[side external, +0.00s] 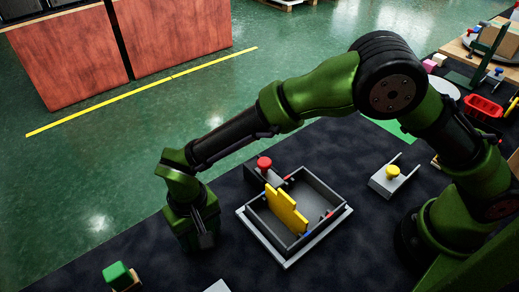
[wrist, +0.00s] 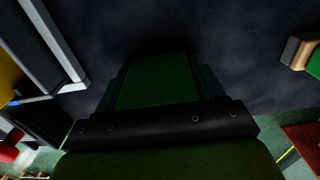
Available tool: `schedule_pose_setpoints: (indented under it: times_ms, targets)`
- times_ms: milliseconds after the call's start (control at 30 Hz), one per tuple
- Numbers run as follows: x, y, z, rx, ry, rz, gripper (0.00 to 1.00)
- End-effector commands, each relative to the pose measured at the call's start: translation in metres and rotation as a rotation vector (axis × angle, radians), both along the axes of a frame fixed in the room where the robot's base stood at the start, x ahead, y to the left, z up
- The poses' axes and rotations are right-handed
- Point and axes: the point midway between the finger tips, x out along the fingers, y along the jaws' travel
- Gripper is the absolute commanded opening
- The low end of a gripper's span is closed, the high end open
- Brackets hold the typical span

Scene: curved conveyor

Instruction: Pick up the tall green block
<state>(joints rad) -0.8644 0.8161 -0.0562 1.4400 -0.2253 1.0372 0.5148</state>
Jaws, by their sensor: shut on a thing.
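My gripper (side external: 203,236) points down over the dark table, left of the grey tray, and is shut on a green block. In the wrist view the block (wrist: 150,80) shows as a dark green face beyond my gripper's black bar. In the side view the block is largely hidden by my gripper and hard to tell from its green parts. I cannot tell whether the block's bottom touches the table. A second, smaller green block (side external: 117,275) sits with a wooden piece at the lower left; it also shows at the right edge of the wrist view (wrist: 314,63).
The grey tray (side external: 283,262) with a yellow stepped piece (side external: 287,211) stands close right of my gripper. A red knob (side external: 264,162) rises at its back corner. A grey bracket with a yellow knob (side external: 392,172) is farther right. The table between tray and small green block looks mostly clear.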

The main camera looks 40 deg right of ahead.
Motion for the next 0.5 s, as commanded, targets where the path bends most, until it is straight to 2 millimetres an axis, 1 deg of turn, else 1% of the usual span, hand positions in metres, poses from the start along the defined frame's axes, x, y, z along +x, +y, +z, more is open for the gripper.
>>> schedule_pose_setpoints:
  times_ms: [167, 267, 367, 500]
  targets:
    - [0.0, 0.0, 0.001, 0.001, -0.001, 0.0, 0.36]
    - [0.001, 0.001, 0.009, 0.003, -0.002, -0.001, 0.36]
    - [0.001, 0.001, 0.026, 0.004, -0.004, 0.0, 0.36]
    - [0.001, 0.001, 0.056, 0.005, -0.004, -0.001, 0.36]
